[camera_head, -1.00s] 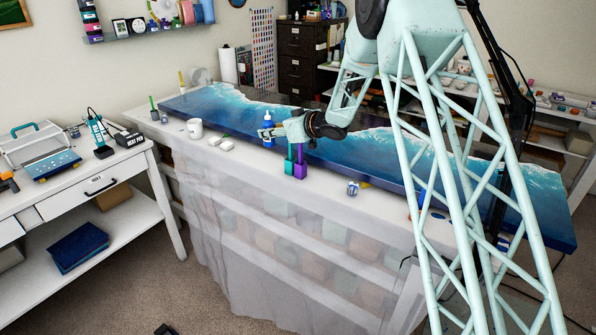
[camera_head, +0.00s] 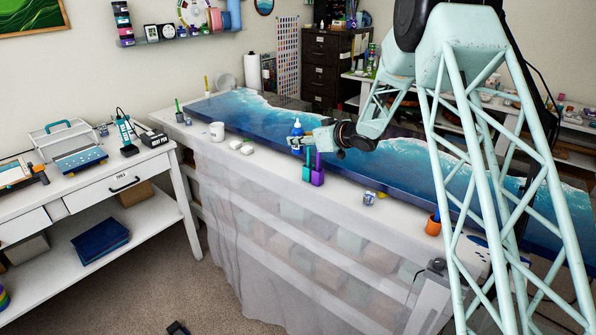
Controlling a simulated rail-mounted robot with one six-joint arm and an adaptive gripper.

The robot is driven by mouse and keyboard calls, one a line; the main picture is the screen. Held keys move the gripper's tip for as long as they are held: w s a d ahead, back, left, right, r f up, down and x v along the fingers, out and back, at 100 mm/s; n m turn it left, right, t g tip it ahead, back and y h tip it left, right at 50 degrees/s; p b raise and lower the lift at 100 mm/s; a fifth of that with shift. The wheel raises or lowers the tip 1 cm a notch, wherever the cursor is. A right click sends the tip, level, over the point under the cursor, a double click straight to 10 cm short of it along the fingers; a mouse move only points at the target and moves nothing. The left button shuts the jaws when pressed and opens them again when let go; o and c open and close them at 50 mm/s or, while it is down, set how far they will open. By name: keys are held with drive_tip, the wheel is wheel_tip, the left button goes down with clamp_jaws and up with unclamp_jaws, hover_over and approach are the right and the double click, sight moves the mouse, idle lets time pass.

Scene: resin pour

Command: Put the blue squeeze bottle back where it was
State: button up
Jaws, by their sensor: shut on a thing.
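The blue squeeze bottle (camera_head: 297,129) with a white tip is upright at the front edge of the blue resin panel (camera_head: 345,153). My gripper (camera_head: 300,141) reaches it from the right and is shut on it, with the fingers around its lower part. The bottle's base is partly hidden by the fingers, so I cannot tell whether it touches the surface below.
A white mug (camera_head: 217,131) and white pieces (camera_head: 241,147) lie left of the bottle on the sheeted table. A small patterned cup (camera_head: 369,198) and an orange cup (camera_head: 433,225) stand to the right. The table front strip between the blocks and patterned cup is mostly clear.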

sight(301, 153)
drive_tip(key=shift+f+b, duration=0.7)
drive_tip(key=shift+f, duration=2.35)
drive_tip(key=shift+f, duration=0.1)
drive_tip(key=shift+f+b, duration=0.4)
drive_tip(key=shift+f, duration=1.35)
drive_tip(key=shift+f, duration=0.15)
drive_tip(key=o, duration=0.9)
drive_tip(key=shift+r, duration=0.2)
drive_tip(key=shift+s+d+r, duration=0.25)
drive_tip(key=shift+s+d, duration=0.1)
drive_tip(key=shift+d, duration=0.15)
drive_tip(key=p+v, duration=0.1)
drive_tip(key=v, duration=0.9)
drive_tip(key=shift+s+d+r+p, duration=0.1)
drive_tip(key=shift+s+d+p, duration=0.15)
drive_tip(key=shift+p, duration=0.05)
